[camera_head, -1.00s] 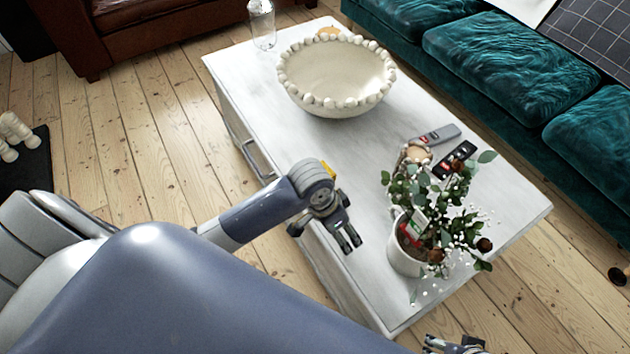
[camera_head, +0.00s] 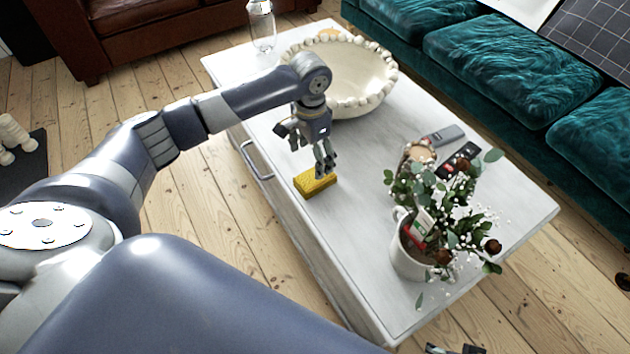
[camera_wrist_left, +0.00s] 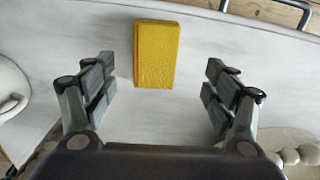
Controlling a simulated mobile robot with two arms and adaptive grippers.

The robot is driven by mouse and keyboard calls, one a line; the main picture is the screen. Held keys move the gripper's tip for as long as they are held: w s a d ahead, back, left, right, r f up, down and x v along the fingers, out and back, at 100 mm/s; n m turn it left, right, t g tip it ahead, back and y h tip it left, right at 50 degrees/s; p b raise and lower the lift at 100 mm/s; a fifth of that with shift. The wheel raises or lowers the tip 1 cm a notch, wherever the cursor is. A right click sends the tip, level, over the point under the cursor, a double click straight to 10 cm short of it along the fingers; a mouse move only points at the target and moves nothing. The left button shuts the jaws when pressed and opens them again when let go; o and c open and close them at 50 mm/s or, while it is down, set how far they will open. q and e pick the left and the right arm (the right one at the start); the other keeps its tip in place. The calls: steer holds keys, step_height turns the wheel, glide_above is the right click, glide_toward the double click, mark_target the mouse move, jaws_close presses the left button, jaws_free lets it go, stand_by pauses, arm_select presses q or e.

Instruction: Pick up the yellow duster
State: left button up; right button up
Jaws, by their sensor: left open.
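The yellow duster (camera_head: 315,182) is a small rectangular block lying flat on the white table (camera_head: 270,205), near its left long edge. In the left wrist view the duster (camera_wrist_left: 156,54) lies ahead of the fingers, between their lines and a little left of centre. My left gripper (camera_head: 325,168) points down just above the duster in the head view. In the left wrist view the left gripper (camera_wrist_left: 160,88) is open, with a finger on each side and nothing between the tips. My right gripper (camera_head: 455,349) is only partly in view at the bottom edge.
A beaded bowl (camera_head: 365,85) stands behind my left gripper. A potted plant (camera_head: 408,255) stands to the right, near two remotes (camera_head: 445,135) and a small round object (camera_head: 420,150). A glass bottle (camera_head: 262,28) stands at the far end. A drawer handle (camera_head: 255,160) is on the table's side.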

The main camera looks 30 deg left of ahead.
mark_target(313, 177)
arm_select(q)
steer(key=shift+d+f+b, duration=0.15)
steer(key=shift+f+b, duration=0.25)
steer(key=shift+f, duration=1.3)
steer(key=f, duration=0.1)
steer(key=f+b, duration=0.1)
steer(key=f, duration=0.1)
steer(key=shift+w+d+f+b, duration=0.1)
steer(key=shift+d+f+b, duration=0.2)
steer(key=shift+f, duration=0.45)
steer(key=c, duration=1.1)
arm_select(e)
steer(key=v, duration=0.7)
steer(key=shift+w+r, duration=0.15)
steer(key=shift+r, duration=0.25)
